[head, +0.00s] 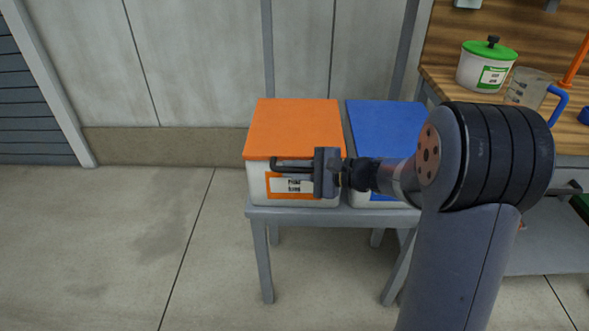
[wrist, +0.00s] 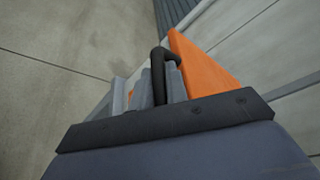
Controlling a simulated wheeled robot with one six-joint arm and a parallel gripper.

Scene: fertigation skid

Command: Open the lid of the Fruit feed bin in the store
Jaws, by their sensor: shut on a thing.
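The Fruit feed bin (head: 256,187) is a white box with an orange-framed label on its front, standing on a grey stand. Its orange lid (head: 294,125) lies flat and closed on top; part of it also shows in the wrist view (wrist: 203,68). A dark bar handle (head: 274,164) sits at the lid's front edge. My gripper (head: 312,172) reaches in from the right, in front of the bin, and is shut on the handle. In the wrist view the dark handle (wrist: 157,65) shows between the grey fingers. The gripper hides part of the label.
A blue-lidded bin (head: 385,125) stands right beside it, partly behind my arm. The grey stand (head: 262,212) carries both bins. A wooden bench on the right holds a green-lidded pot (head: 485,68) and a measuring jug (head: 527,90). A wall is behind; the left floor is clear.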

